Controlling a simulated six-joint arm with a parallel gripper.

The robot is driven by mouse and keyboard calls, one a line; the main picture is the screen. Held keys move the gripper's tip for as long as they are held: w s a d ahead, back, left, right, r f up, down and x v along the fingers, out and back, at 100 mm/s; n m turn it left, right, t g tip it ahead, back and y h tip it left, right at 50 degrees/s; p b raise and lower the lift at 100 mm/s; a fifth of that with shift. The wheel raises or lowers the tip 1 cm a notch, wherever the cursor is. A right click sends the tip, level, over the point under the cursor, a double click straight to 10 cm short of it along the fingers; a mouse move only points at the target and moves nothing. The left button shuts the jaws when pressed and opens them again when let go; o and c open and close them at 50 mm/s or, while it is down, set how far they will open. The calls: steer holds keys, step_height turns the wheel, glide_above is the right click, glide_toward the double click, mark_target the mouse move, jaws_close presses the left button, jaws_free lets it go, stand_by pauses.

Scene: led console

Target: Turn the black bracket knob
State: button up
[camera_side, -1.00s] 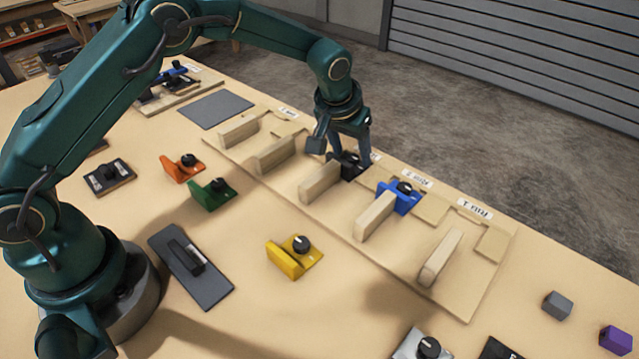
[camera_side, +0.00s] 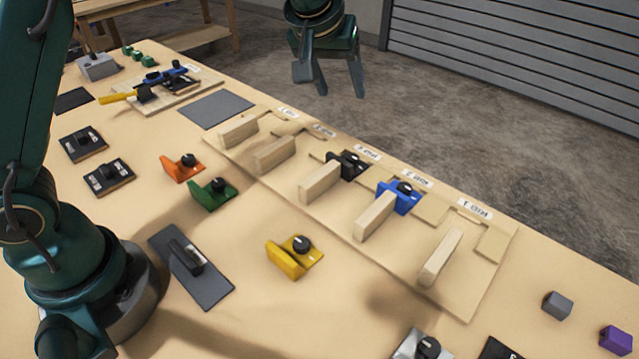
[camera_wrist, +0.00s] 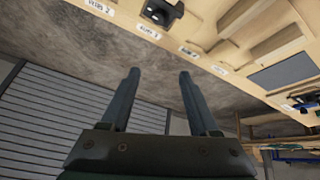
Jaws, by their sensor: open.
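The black bracket (camera_side: 349,167) with its black knob sits in a slot of the wooden fixture board, behind a wooden block, in the side view. It also shows at the top of the wrist view (camera_wrist: 161,12), partly cut off by the frame edge. The way its knob is turned is too small to tell. My gripper (camera_side: 340,92) is open and empty, raised well above and behind the board. In the wrist view its two fingers (camera_wrist: 160,75) are apart with nothing between them.
A blue bracket (camera_side: 401,195) sits in the neighbouring slot. Orange (camera_side: 183,168), green (camera_side: 212,193) and yellow (camera_side: 294,256) brackets stand loose in front of the board (camera_side: 460,305). Grey (camera_side: 557,305) and purple (camera_side: 615,340) blocks lie at the right. The air around my gripper is clear.

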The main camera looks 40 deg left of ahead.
steer(key=s+a+r+t, duration=0.2)
steer(key=s+a+r, duration=0.1)
steer(key=s+r, duration=0.45)
steer(key=s+r+m+h, duration=0.1)
steer(key=s+m, duration=0.2)
steer(key=s, duration=0.6)
steer(key=shift+s+t, duration=0.3)
steer(key=shift+s, duration=0.05)
steer(key=shift+r, duration=0.1)
steer(key=s+f+m+g, duration=0.1)
steer(key=s+f+g, duration=0.1)
steer(key=s+f, duration=0.6)
steer(key=shift+s+f+m+g, duration=0.15)
steer(key=shift+f+m+g, duration=0.15)
steer(key=shift+f+g, duration=0.15)
